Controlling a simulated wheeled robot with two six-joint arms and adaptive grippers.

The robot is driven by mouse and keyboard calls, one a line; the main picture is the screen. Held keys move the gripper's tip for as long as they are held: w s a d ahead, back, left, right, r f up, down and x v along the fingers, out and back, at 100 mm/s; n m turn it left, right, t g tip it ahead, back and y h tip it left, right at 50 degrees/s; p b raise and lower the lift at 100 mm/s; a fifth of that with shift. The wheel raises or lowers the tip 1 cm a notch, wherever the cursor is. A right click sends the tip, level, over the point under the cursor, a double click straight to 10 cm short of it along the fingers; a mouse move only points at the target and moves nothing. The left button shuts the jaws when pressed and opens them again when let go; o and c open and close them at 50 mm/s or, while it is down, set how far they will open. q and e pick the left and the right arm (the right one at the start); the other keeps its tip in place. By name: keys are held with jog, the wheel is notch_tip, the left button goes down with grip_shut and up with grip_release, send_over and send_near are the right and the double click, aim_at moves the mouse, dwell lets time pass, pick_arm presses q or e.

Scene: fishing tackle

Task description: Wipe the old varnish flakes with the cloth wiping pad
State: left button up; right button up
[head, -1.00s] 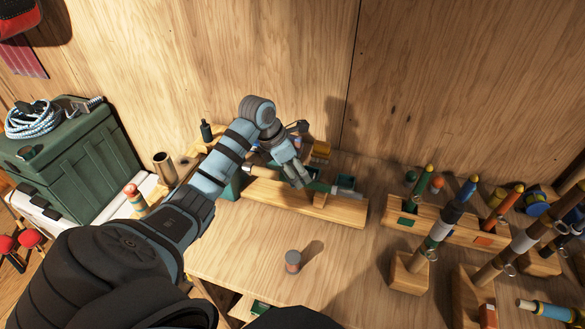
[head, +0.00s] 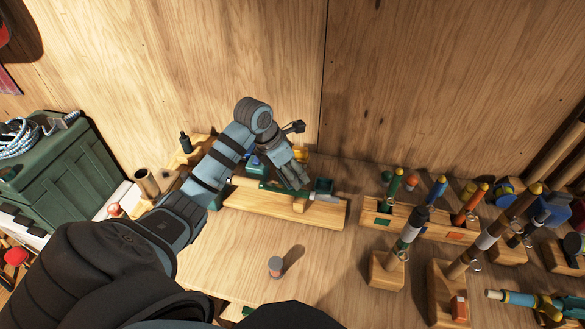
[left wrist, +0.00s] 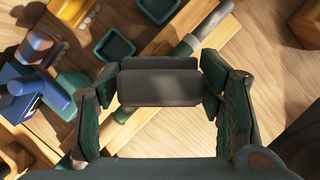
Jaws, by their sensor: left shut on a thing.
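My left gripper (head: 293,178) reaches over the wooden cradle (head: 262,208) near the back wall. It is shut on a dark grey block, which looks like the cloth wiping pad (left wrist: 158,82), held between both fingers in the left wrist view. A rod piece with a pale handle end (head: 243,182), green wrap and grey end (head: 325,198) lies along the cradle, below the gripper. In the left wrist view the rod (left wrist: 203,28) passes behind the pad; I cannot tell if they touch. No varnish flakes can be made out. My right gripper is not in view.
Rod sections stand in a wooden rack (head: 435,222) to the right. Green dishes (left wrist: 113,45) lie behind the rod. A green box (head: 55,165) is at left.

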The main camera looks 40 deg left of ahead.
pick_arm(q)
jog(key=p+v, duration=0.1)
jog(key=v, duration=0.2)
jog(key=shift+w+a+p, duration=0.1)
jog(key=shift+w+p, duration=0.1)
jog(key=shift+p, duration=0.2)
jog(key=shift+r, duration=0.25)
jog(key=shift+w+r+p, duration=0.15)
jog(key=shift+p, duration=0.15)
